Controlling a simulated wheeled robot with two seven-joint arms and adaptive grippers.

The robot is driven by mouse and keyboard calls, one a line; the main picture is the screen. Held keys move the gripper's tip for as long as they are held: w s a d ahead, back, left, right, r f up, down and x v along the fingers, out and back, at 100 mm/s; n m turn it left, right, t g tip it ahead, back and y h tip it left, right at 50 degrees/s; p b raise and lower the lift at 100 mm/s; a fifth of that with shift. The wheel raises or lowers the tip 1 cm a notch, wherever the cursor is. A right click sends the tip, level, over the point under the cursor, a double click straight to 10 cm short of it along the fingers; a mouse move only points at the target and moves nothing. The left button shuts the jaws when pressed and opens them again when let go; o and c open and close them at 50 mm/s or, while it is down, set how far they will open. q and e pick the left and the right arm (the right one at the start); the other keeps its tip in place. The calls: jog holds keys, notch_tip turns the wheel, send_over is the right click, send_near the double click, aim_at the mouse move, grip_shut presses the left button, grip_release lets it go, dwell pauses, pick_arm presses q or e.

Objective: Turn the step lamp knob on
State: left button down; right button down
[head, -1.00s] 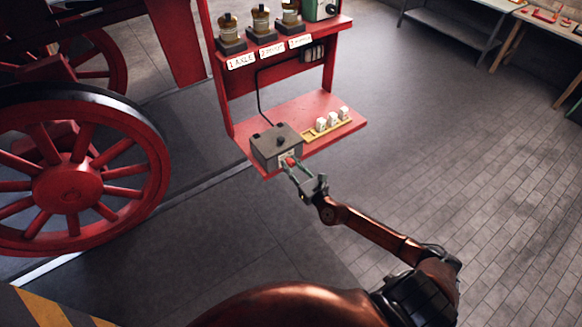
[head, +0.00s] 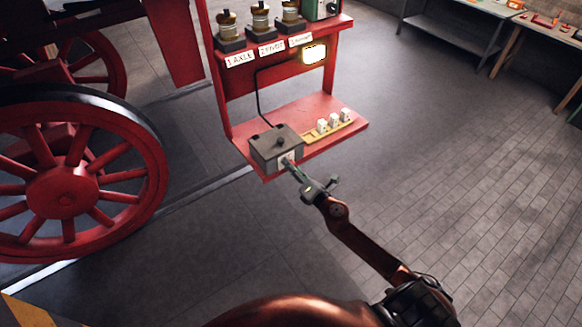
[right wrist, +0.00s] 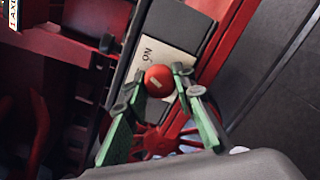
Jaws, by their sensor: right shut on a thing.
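The step lamp knob is a red round knob (right wrist: 159,81) with a pale mark, on the front of a dark grey switch box (head: 272,151). A light plate marked "ON" shows beside it in the right wrist view. My right gripper (head: 293,166) is at the front of the box, with its green-padded fingers (right wrist: 160,90) on both sides of the knob, shut on it. The lamp (head: 314,53) under the upper shelf is glowing. A black cable runs from the box up the stand. My left gripper is not in view.
The box stands on the red lower shelf (head: 308,110) beside a yellow rack with white pieces (head: 333,121). Labelled brass-topped jars (head: 261,20) stand above. A red spoked wheel (head: 70,190) is at left. The floor at right is open.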

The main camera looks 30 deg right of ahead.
jog(key=shift+m, duration=0.8)
jog(key=c, duration=1.6)
grip_release()
jog(key=s, duration=1.2)
jog(key=shift+d+r, duration=0.15)
jog(key=shift+d, duration=0.25)
